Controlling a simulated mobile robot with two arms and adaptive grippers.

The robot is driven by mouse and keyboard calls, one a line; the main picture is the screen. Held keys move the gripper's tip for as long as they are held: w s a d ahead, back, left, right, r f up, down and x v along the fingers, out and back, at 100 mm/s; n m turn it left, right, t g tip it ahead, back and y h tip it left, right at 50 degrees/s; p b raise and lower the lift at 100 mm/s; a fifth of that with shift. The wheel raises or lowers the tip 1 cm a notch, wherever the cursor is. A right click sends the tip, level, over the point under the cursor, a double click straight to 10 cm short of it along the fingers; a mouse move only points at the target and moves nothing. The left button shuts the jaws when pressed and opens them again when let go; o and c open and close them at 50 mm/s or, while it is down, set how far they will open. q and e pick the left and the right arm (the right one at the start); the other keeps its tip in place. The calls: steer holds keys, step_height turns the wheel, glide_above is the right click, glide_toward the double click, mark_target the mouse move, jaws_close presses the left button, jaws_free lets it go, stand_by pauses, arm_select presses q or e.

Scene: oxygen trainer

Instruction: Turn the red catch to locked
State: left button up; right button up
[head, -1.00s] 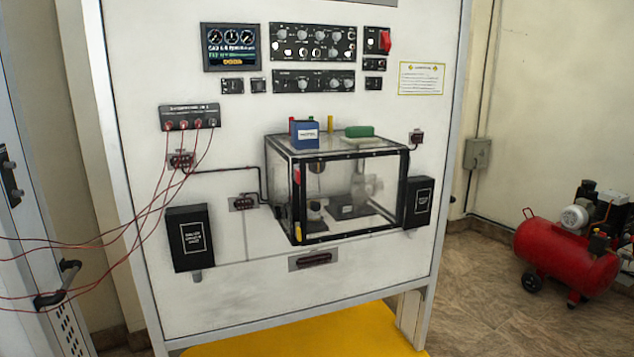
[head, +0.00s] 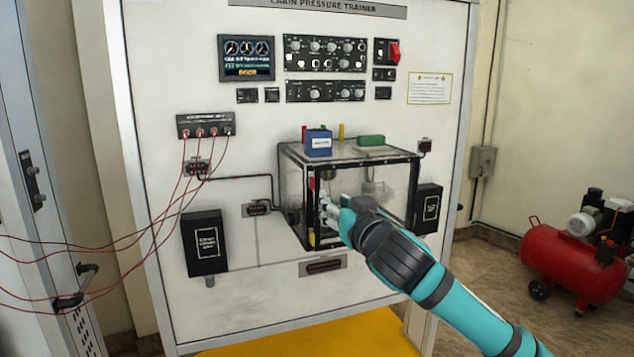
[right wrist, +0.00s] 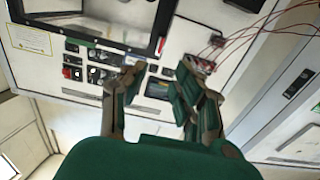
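The red catch (head: 312,184) is a small red piece on the upper left front edge of the clear, black-framed chamber (head: 350,158). It looks upright in the head view, but its exact setting is too small to tell. My right gripper (head: 324,203) is in front of the chamber's left front side, just right of and below the catch. Touch cannot be told. In the right wrist view its two fingers (right wrist: 162,78) are spread with nothing between them. My left gripper is out of view.
A blue box (head: 318,143) and a green block (head: 370,141) sit on the chamber's top. Red leads (head: 172,205) hang from a socket strip at the left. A red switch (head: 394,52) is on the upper panel. A red compressor (head: 570,262) stands at the right.

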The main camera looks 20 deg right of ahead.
mark_target(314, 184)
steer(key=w+p, duration=0.1)
steer(key=w, duration=0.2)
steer(key=w+p, duration=0.1)
steer(key=w, duration=0.3)
steer(key=w+p, duration=0.1)
steer(key=w, duration=0.3)
steer(key=shift+a+r, duration=0.15)
steer(key=shift+a, duration=0.1)
steer(key=shift+w, duration=0.75)
jaws_close()
